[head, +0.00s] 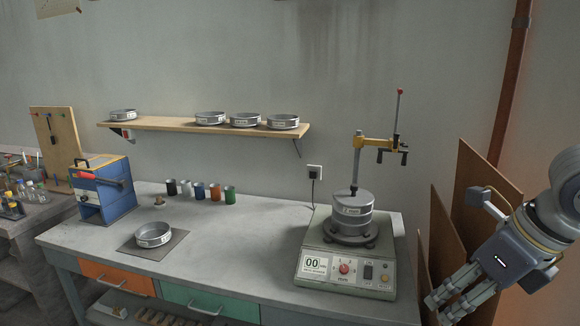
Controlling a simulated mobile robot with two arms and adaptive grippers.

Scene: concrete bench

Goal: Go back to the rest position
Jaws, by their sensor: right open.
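My right gripper (442,309) is at the lower right, pointing down and to the left, just off the right end of the bench. It is open, and nothing shows between its fingers. My left gripper is out of view. The concrete bench (250,245) stands clear of the right gripper in the picture. A sieve shaker (345,265) with a stack of sieves (352,212) on it stands at the bench's right end.
A single sieve (153,235) lies on a dark mat (170,246). A blue box device (103,190) and several coloured cups (200,191) stand behind. A wall shelf (165,123) holds several sieves. Brown boards (470,215) lean near my right arm. The bench middle is free.

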